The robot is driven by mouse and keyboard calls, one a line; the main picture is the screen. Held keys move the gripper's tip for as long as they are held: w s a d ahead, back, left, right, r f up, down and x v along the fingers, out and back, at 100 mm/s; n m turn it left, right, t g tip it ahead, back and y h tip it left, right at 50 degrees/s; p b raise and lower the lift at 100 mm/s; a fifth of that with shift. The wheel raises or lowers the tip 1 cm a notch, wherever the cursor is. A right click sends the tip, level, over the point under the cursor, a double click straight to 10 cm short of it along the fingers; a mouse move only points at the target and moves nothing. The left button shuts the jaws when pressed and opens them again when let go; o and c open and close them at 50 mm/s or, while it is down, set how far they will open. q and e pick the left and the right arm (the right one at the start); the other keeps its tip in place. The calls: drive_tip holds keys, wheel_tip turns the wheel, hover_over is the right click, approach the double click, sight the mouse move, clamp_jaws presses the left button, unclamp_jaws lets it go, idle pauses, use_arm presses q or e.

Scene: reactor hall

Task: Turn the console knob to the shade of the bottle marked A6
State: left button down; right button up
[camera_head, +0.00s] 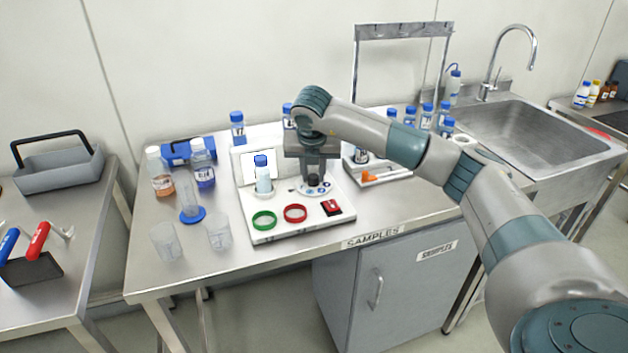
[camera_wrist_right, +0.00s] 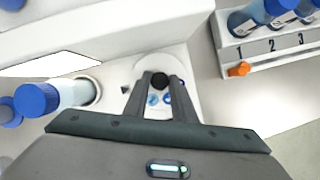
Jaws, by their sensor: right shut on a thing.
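The console (camera_head: 283,232) is a white panel on the middle bench. Its black knob (camera_head: 313,180) sits on a round pale dial (camera_head: 327,190) with blue marks. My right gripper (camera_head: 312,174) points down at the knob. In the right wrist view, the fingers of my right gripper (camera_wrist_right: 160,84) are shut on the black knob (camera_wrist_right: 160,79), and the dial (camera_wrist_right: 152,63) lies beneath, partly hidden. A blue-capped bottle (camera_head: 263,177) with pale blue contents stands in the console left of the knob. Its marking is not readable. My left gripper is not in view.
A green ring (camera_head: 264,220), a red ring (camera_head: 295,213) and a red switch (camera_head: 331,207) are on the console front. Beakers (camera_head: 166,242) and bottles (camera_head: 160,172) stand left. A bottle rack (camera_wrist_right: 270,55) stands right, near the sink (camera_head: 530,140).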

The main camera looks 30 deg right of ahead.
drive_tip(key=shift+m, duration=0.4)
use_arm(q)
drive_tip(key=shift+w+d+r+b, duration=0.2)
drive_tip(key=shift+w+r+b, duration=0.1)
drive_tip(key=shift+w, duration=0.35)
use_arm(e)
drive_tip(key=shift+r, duration=0.1)
drive_tip(key=o, duration=1.1)
drive_tip(key=shift+c, duration=0.2)
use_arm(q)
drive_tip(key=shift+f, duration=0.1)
